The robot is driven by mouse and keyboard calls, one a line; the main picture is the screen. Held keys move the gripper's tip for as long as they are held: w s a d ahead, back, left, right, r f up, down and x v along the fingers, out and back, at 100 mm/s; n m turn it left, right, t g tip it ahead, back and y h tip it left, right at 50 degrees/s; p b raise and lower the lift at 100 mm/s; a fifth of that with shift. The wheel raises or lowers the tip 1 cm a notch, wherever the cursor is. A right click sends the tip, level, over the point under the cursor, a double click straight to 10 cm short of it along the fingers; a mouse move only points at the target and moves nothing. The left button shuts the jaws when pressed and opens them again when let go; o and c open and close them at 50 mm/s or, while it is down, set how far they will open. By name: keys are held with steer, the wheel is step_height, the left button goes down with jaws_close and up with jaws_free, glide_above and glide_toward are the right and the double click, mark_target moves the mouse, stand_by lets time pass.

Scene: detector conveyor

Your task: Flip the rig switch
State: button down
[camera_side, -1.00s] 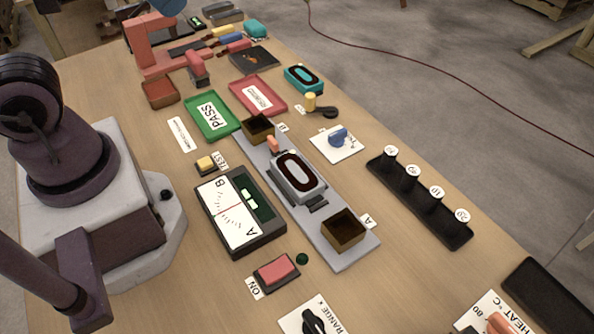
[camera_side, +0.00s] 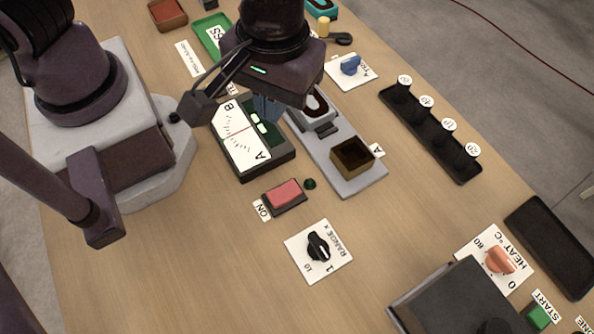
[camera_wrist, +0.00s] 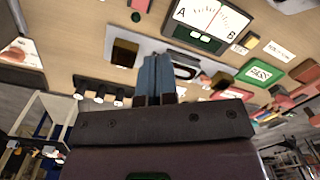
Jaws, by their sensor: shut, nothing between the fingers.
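The rig switch appears to be the red rocker (camera_side: 284,193) in a dark frame, with an "ON" label (camera_side: 262,210) beside it. A small dark green lamp (camera_side: 310,184) sits close to its right. The switch also shows at the top edge of the wrist view (camera_wrist: 141,4). My gripper (camera_side: 268,110) is shut and empty, above the meter and the grey rail, farther back than the switch and apart from it. Its blue-grey fingers (camera_wrist: 152,75) stand together in the wrist view. Which way the rocker is tilted I cannot tell.
The A/B meter (camera_side: 245,148) and the grey rail with a brown open box (camera_side: 353,157) lie behind the switch. A range knob card (camera_side: 318,250) lies in front. A black rack (camera_side: 430,130) stands right. Bare table surrounds the switch's left side.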

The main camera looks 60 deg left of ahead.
mark_target(297, 186)
steer(key=shift+w+d+f+n+t, duration=0.1)
steer(key=shift+w+d+f+n, duration=0.25)
steer(key=shift+n, duration=1.55)
steer(key=shift+w+d+f+n+t, duration=0.15)
steer(key=shift+d+f+n, duration=0.4)
steer(key=shift+n, duration=1.35)
steer(key=shift+w+d+f+n+t, duration=0.1)
steer(key=shift+w+d+f+n, duration=0.35)
steer(key=shift+n, duration=1.45)
steer(key=shift+s+d+r, duration=0.1)
steer(key=shift+s, duration=0.05)
step_height(297, 186, down, 14)
